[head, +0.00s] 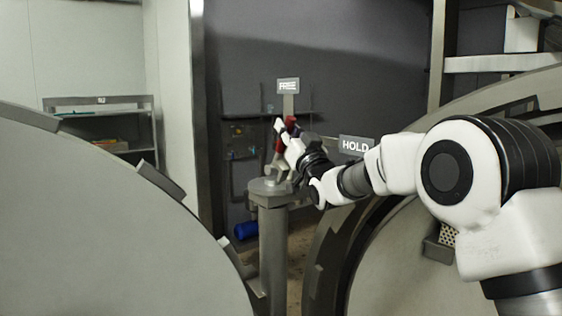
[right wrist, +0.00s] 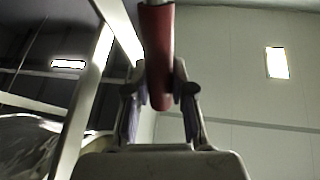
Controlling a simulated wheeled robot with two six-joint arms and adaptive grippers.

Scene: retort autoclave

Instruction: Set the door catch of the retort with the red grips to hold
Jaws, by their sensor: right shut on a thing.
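The door catch stands on a grey post (head: 272,215) between two large round doors. Its red grip (head: 279,146) sticks up above the post top, below the FREE sign (head: 288,86). The HOLD sign (head: 356,146) is to the right of the grip, near my right forearm. My right gripper (head: 284,136) is shut on the red grip. In the right wrist view the red grip (right wrist: 158,50) runs down between the two fingers (right wrist: 160,95). The lower part of the catch is partly hidden by my gripper in the head view. My left gripper is not in view.
A large grey round door (head: 110,220) fills the lower left. Another round door (head: 390,260) is at the right, behind my right arm. A shelf unit (head: 102,130) stands at the back left. A blue cylinder (head: 245,230) lies on the floor behind the post.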

